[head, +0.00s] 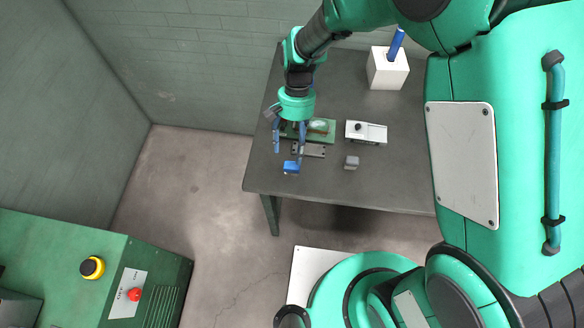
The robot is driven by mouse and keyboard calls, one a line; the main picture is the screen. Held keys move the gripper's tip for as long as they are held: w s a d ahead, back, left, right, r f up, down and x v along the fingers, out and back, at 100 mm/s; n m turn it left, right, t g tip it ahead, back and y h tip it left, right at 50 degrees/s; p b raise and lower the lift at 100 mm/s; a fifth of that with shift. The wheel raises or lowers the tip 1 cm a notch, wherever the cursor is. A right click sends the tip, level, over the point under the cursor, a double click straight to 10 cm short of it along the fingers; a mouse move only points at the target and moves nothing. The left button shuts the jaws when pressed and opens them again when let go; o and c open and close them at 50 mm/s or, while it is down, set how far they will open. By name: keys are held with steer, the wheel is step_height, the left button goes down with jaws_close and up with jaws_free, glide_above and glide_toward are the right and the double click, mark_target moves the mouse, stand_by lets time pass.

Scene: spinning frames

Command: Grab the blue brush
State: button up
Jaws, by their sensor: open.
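A blue rod-like handle (396,44) stands slightly tilted in a white block (388,69) at the back right of the dark table. It looks like the blue brush; its lower end is hidden in the block. My gripper (288,152) points down over the left part of the table, well to the left of the block. Its two blue fingers are apart, with nothing seen held between them. A small blue piece (291,168) lies just in front of the fingertips; I cannot tell exactly what it is or whether they touch it.
On the dark table (390,185), a green board (322,134) and a grey bar (313,151) lie by my gripper. A white box with a black knob (367,132) and a small grey block (351,162) are to the right. A green machine (60,250) stands lower left.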

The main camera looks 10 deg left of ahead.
mark_target(292, 164)
steer(key=shift+s+f, duration=0.3)
steer(key=shift+f, duration=0.35)
steer(key=shift+f, duration=0.1)
steer(key=shift+b+x, duration=0.6)
steer(key=shift+x, duration=1.9)
steer(key=shift+d, duration=0.1)
steer(key=c, duration=1.3)
